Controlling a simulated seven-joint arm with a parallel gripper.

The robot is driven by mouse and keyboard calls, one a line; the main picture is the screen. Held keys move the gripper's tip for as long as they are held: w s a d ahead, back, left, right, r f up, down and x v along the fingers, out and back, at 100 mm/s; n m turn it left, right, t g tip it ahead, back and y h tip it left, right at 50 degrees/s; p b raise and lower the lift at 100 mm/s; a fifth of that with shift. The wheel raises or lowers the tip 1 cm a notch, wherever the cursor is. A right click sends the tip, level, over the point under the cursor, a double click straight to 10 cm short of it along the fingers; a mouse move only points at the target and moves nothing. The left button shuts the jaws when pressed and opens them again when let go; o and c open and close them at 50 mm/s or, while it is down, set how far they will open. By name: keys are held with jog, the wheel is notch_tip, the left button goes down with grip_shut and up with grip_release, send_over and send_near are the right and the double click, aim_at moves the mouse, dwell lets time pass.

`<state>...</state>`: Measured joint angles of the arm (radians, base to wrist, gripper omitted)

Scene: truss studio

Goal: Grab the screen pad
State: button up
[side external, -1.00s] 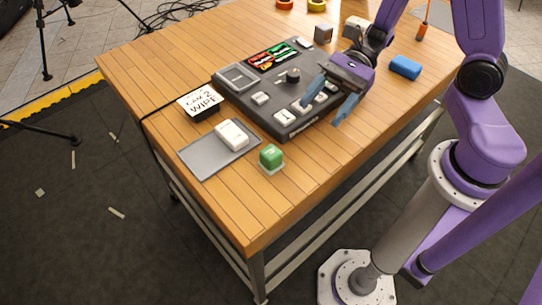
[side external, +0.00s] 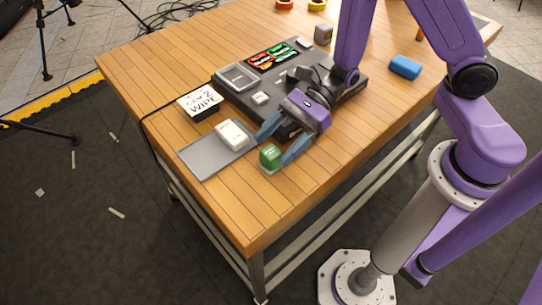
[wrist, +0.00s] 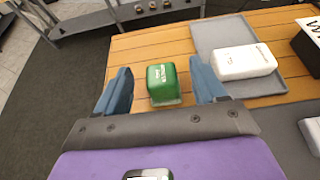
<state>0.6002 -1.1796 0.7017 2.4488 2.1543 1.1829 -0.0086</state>
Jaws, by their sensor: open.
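A small green block (side external: 270,157) with pale lettering sits on a pale base on the wooden table, by the front corner. It also shows in the wrist view (wrist: 163,84). A white rounded block (side external: 232,134) lies on a flat grey tray (side external: 195,160) just left of it; it also shows in the wrist view (wrist: 243,62). The lettering on both is too small to read, so I cannot tell which is the screen pad. My gripper (side external: 274,149) is open and empty. Its blue fingers (wrist: 162,88) stand on either side of the green block, with gaps visible.
A dark console (side external: 235,90) with buttons and coloured screens lies behind and beneath my arm. A black-and-white box marked "WIPE" (side external: 199,102) stands left of it. A blue block (side external: 405,67) lies to the right. The table's front corner (side external: 235,215) is clear.

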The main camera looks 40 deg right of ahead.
aim_at(269, 153)
jog(key=shift+x, duration=2.7)
jog(key=shift+c, duration=0.3)
jog(key=c, duration=1)
